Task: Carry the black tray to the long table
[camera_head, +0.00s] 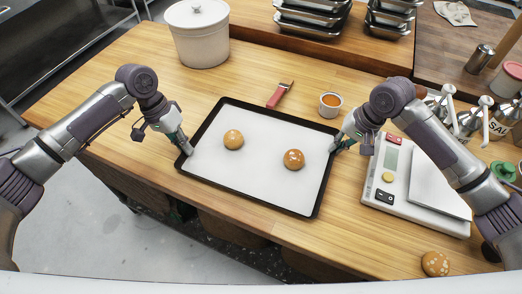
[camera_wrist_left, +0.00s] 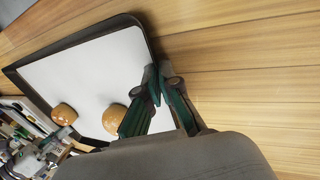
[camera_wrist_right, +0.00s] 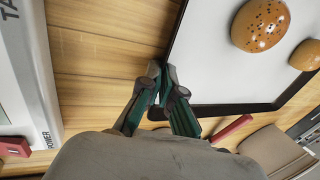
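The black tray (camera_head: 254,198) with a white liner lies level over the wooden table, close to its front edge; I cannot tell if it touches the wood. Two buns, one plain (camera_head: 233,139) and one seeded (camera_head: 294,159), sit on it. My left gripper (camera_head: 186,150) is shut on the tray's left rim; its fingers (camera_wrist_left: 161,80) straddle the rim in the left wrist view. My right gripper (camera_head: 338,145) is shut on the right rim; its fingers (camera_wrist_right: 164,75) close there in the right wrist view. I cannot tell which surface is the long table.
A white scale (camera_head: 417,190) stands close to the right of the tray. A red-handled tool (camera_head: 277,97) and a cup of orange contents (camera_head: 330,104) lie just behind it. A white pot (camera_head: 198,35) stands at the back left. A loose bun (camera_head: 435,263) lies front right.

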